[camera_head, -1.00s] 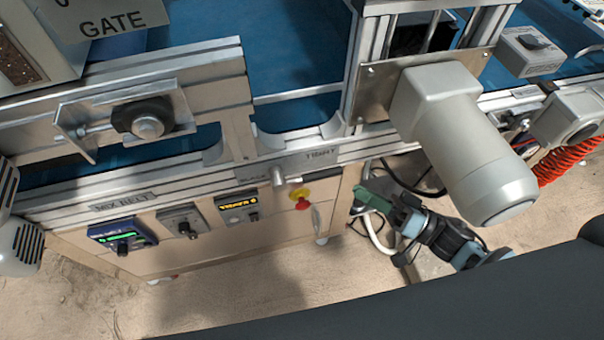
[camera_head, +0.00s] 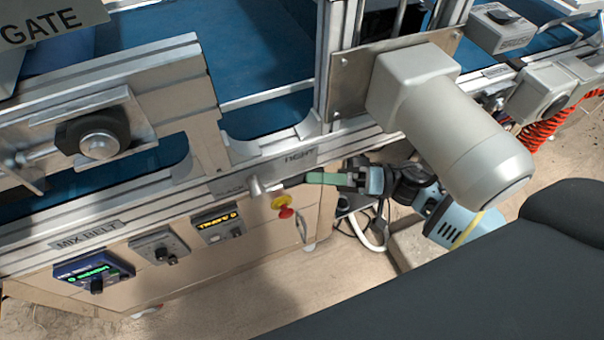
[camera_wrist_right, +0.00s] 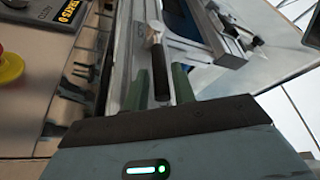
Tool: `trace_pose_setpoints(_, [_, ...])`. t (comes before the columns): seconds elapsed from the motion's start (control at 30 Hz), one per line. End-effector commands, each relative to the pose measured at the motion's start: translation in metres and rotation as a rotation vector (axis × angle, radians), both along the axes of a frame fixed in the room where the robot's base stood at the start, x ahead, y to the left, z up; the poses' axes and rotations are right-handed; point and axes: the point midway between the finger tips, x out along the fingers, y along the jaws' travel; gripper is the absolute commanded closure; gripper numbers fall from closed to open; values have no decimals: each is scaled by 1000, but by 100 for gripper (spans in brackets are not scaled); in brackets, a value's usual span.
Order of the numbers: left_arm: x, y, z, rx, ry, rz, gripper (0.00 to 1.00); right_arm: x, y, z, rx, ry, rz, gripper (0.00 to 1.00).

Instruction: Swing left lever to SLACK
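The left lever (camera_head: 262,187) sticks out from the front rail of the belt frame, beside a plate marked TIGHT (camera_head: 301,158) at its right end and, less legibly, SLACK at its left. In the right wrist view the lever has a silver hub and a black handle (camera_wrist_right: 160,72). My right gripper (camera_head: 318,178) has green fingers and is at the lever's right. In the wrist view its fingers (camera_wrist_right: 160,88) stand apart, one on each side of the handle's end, with gaps showing. My left gripper is not in view.
A large grey motor housing (camera_head: 450,125) hangs just above and right of my right gripper. A red and yellow knob (camera_head: 283,206) is close below the lever. Control boxes with displays (camera_head: 93,271) line the panel below, left. A red coiled hose (camera_head: 545,128) is at right.

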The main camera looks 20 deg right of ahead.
Motion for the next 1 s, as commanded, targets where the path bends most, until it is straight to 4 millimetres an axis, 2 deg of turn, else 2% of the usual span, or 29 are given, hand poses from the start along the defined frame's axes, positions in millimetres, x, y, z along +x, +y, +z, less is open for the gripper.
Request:
trace_pose_setpoints(0.1, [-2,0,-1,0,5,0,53,4,15,4,2,-1,0,74])
trace_pose_setpoints(0.23, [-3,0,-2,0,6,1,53,8,25,6,1,0,-1,74])
trace_pose_setpoints(0.57, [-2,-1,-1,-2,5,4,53,9,29,7,0,0,-1,74])
trace_pose_setpoints(0.6, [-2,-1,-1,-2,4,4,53,9,29,7,0,0,-1,75])
trace_pose_setpoints(0.8, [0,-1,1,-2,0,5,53,9,29,7,0,0,-1,100])
trace_pose_setpoints(1.0, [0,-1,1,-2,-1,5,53,9,29,6,0,0,-1,100])
